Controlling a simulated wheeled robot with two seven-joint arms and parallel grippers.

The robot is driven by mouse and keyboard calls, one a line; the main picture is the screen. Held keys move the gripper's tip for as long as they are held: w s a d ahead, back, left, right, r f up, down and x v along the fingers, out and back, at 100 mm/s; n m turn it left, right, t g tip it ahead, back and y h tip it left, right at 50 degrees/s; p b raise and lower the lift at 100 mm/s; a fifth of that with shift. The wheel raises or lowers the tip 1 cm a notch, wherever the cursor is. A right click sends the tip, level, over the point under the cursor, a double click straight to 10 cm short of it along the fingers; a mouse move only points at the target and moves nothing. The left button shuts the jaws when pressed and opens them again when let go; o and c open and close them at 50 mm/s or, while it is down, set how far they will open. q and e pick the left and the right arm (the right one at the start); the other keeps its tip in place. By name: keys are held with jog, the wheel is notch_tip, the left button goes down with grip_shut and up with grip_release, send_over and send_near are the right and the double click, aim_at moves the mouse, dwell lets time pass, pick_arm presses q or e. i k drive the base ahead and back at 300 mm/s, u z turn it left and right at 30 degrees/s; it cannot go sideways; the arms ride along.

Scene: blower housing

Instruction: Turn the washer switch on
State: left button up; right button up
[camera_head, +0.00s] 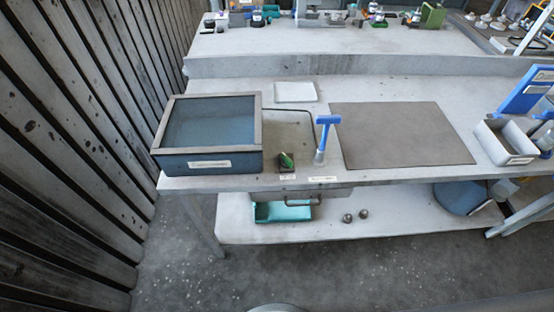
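A box-shaped basin (207,161) with a blue-grey front and a grey rim, which looks like the washer, stands at the left end of the workbench. To its right, near the bench's front edge, a small dark switch box (286,168) carries a green part (286,158) on top. The green part looks tilted; whether it is on or off I cannot tell. A dark cable runs along the bench behind it. Neither of my grippers is in view.
A blue T-shaped tool (328,120) stands right of the switch box. A grey mat (400,134) covers the bench's middle. A white bin (505,142) is at the right. A teal tray (283,212) is on the lower shelf. Plank wall at left; open floor in front.

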aim_at(286, 162)
jog(key=u, duration=0.3)
jog(key=k, duration=0.75)
jog(key=u, duration=0.55)
jog(key=k, duration=0.5)
jog(key=z, duration=0.45)
jog(key=i, duration=0.75)
jog(key=z, duration=0.4)
